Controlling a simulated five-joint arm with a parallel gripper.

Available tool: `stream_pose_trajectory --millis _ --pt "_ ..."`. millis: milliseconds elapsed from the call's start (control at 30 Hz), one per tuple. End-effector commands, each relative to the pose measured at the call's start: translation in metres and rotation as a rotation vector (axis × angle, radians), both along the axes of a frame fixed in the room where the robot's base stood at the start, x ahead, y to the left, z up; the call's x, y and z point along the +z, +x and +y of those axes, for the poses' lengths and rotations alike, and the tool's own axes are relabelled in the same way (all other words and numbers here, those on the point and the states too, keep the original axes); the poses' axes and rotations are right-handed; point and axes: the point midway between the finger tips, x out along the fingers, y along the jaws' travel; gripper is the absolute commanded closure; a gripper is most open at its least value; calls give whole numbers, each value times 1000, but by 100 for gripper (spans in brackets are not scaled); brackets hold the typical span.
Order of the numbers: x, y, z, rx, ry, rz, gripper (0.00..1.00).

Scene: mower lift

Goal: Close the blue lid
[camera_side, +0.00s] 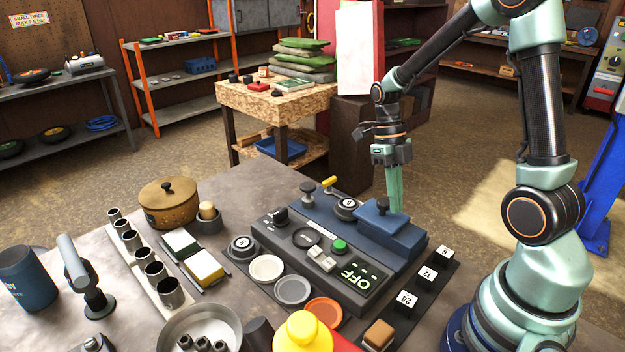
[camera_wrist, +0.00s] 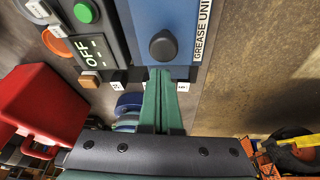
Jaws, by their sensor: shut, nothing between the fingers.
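The blue lid (camera_side: 400,228) lies flat on the right part of the blue housing, with a dark round knob (camera_side: 383,206) on top. In the wrist view the blue lid (camera_wrist: 145,18) fills the top middle, with its black knob (camera_wrist: 163,46) near the lower edge. My gripper (camera_side: 398,209) points down, its green fingers together and empty, just behind and right of the knob. In the wrist view my gripper (camera_wrist: 160,72) has its tips just below the knob, near the lid's edge. I cannot tell whether they touch the lid. The lid's far side is partly hidden by the fingers.
A dark control panel with a green button (camera_side: 339,245) and an OFF display (camera_side: 354,281) adjoins the blue housing. Numbered black blocks (camera_side: 427,274) stand along the front right. A yellow-topped object (camera_side: 303,332) is at the front.

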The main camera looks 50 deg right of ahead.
Motion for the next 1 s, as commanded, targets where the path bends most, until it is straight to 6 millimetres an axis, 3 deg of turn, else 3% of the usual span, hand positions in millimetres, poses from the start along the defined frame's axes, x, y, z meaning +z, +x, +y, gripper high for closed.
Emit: stream_pose_trajectory --millis 500,800,1000 --pt "-1 8 -1 1 -2 1 100" --pt "-1 41 -1 5 -11 6 100" --pt "-1 49 -1 5 -13 7 100"
